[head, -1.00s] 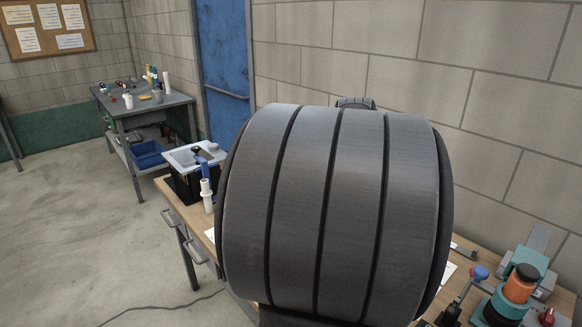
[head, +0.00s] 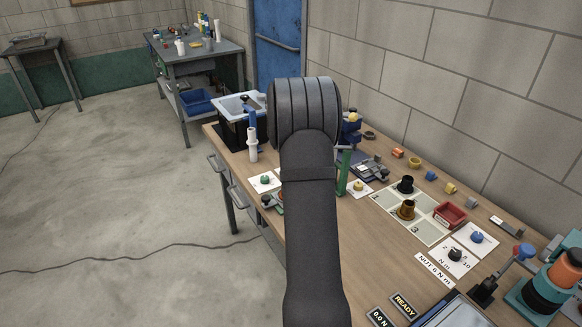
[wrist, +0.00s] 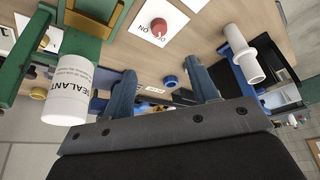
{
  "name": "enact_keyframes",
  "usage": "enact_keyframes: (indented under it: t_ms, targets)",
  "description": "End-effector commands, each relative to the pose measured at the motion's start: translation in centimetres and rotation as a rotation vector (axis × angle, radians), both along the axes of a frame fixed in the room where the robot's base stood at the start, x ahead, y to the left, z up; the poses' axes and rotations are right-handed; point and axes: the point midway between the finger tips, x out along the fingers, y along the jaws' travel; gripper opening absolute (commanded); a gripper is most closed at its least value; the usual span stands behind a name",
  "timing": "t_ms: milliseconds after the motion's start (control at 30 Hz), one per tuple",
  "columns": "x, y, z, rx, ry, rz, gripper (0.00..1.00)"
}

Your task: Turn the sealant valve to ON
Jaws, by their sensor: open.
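A red knob (wrist: 158,26) on a white plate shows in the wrist view, above my fingers. The plate's lettering appears upside down and seems to read ON, with a smaller mark beside it. I cannot tell for sure that this is the sealant valve. A white cartridge marked SEALANT (wrist: 68,92) is in a green stand at the left of the wrist view. The green stand's post (head: 343,171) shows in the head view, right of my arm. My gripper (wrist: 165,90) is open and empty, apart from the red knob. In the head view my arm hides my gripper.
A blue knob (wrist: 170,82) appears between my fingers, farther off. A white tube part (wrist: 243,55) stands at right. In the head view a green knob (head: 265,180) and a yellow knob (head: 358,186) sit on plates beside my arm. The bench's right side is crowded.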

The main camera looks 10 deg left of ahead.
Motion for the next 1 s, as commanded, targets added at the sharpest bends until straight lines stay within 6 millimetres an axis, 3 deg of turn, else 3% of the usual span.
enact_keyframes:
  t_ms: [600,800,1000]
  targets:
    - [4.7,0.4,-11.5,-0.001,0.001,0.001,0.54]
    - [5.8,0.5,-14.0,-0.001,0.0,0.001,0.54]
    - [6.2,0.5,-15.0,0.0,-0.001,0.001,0.54]
